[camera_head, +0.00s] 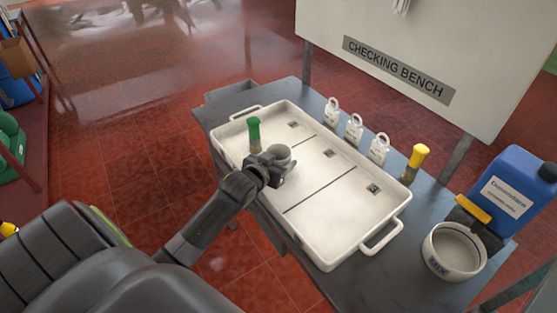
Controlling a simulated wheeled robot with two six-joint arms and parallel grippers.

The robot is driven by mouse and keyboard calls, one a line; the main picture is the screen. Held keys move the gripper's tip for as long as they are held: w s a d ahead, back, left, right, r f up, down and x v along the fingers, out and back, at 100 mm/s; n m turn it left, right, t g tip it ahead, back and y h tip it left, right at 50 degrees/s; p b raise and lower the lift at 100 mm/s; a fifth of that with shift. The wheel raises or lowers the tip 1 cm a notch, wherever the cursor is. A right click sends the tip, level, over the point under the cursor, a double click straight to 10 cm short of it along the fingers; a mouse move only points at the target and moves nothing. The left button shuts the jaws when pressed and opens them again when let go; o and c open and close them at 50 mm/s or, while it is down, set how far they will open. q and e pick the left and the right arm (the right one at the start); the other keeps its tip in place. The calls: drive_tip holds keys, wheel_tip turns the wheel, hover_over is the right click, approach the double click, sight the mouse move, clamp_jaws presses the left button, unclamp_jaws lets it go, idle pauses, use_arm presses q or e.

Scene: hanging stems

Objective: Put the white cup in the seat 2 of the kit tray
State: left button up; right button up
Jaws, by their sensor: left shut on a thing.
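The kit tray (349,261) is a white, shallow tray with handles at its ends, on a dark bench. Thin dark lines divide its floor into sections, each with a small square mark; I cannot read any seat numbers. My right gripper is not in view.
A green-capped item (254,132) stands in the tray's left section, close to my gripper. White tags (354,128) and a yellow-capped item (418,157) stand behind the tray. A white round bin (429,256) and a blue canister (513,193) are at right. The tray's right section is empty.

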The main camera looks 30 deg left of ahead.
use_arm(q)
drive_tip(key=o, duration=1)
drive_tip(key=shift+c, duration=0.2)
drive_tip(key=shift+r, duration=0.1)
drive_tip(key=v, duration=1.2)
drive_tip(key=shift+b, duration=0.3)
